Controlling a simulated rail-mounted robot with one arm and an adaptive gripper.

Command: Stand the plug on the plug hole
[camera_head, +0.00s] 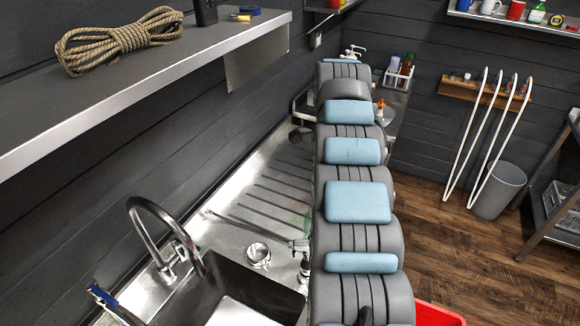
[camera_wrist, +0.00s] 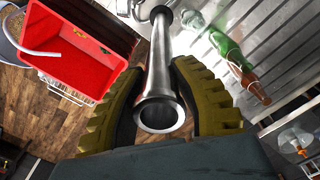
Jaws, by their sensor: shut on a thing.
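The plug (camera_wrist: 160,75) is a long shiny metal tube with a flared, open near end. It stands out between the ridged yellow fingers of my gripper (camera_wrist: 160,68) in the wrist view, and the gripper is shut on it. Its far end is over the sink area at the top of that view. In the head view my arm covers most of the gripper. The sink (camera_head: 240,290) is at the bottom, beside a curved tap (camera_head: 150,215). I cannot make out the plug hole in either view.
A ribbed steel drainboard (camera_head: 265,185) runs behind the sink. A round metal item (camera_head: 258,255) lies on the sink's rim. A green bottle (camera_wrist: 228,50) lies on the drainboard. A red crate (camera_wrist: 85,50) is beside the counter. A shelf with rope (camera_head: 120,42) overhangs the left.

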